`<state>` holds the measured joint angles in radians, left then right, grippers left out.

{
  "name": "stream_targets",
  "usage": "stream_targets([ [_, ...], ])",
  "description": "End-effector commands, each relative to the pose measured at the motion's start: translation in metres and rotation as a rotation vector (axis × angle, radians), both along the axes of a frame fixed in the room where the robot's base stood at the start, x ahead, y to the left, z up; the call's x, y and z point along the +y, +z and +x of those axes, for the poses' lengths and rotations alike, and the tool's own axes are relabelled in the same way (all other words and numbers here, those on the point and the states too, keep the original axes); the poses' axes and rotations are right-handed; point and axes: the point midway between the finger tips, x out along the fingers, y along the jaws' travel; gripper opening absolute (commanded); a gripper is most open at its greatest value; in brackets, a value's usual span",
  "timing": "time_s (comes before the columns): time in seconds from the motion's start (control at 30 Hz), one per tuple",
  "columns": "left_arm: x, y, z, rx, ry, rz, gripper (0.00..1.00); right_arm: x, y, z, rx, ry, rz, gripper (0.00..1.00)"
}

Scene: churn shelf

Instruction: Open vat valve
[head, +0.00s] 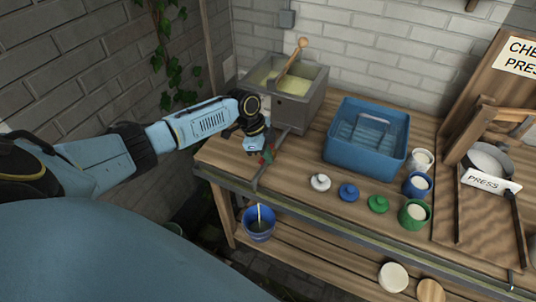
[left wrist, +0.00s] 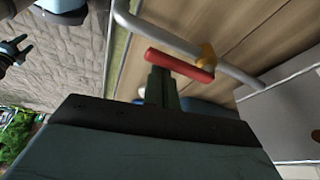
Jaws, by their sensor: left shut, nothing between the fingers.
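The grey metal vat (head: 312,104) stands at the left end of the wooden bench, holding pale yellow liquid and a wooden spoon (head: 292,61). A metal outlet pipe (head: 262,172) runs from the vat to the bench's front edge. The red valve handle (head: 268,154) is on this pipe; the left wrist view shows the handle (left wrist: 182,66) lying across, beside a brass-coloured fitting (left wrist: 207,56). My left gripper (head: 258,148) is shut and empty. Its fingertips are right by the red handle, overlapping one end in the left wrist view; contact cannot be told. My right gripper is out of view.
A blue tub (head: 350,158), lids and small pots (head: 414,214) are to the right. The press (head: 489,160) is at the far right. A brick wall is close on the left.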

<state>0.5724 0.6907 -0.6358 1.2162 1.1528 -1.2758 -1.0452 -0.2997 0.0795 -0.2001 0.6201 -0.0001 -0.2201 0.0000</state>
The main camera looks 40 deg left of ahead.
Motion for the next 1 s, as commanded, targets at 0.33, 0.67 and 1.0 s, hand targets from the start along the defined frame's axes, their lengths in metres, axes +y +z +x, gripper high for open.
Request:
stream_targets([
  [0.33,-0.014,0.001,0.000,0.003,0.003,0.002,0.00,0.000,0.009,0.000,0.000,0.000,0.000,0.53],
  [0.67,-0.017,0.047,-0.001,-0.003,0.012,0.003,0.00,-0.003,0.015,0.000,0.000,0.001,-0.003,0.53],
  [1.0,-0.003,0.091,-0.004,-0.001,0.012,0.000,0.00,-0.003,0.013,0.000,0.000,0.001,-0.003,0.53],
])
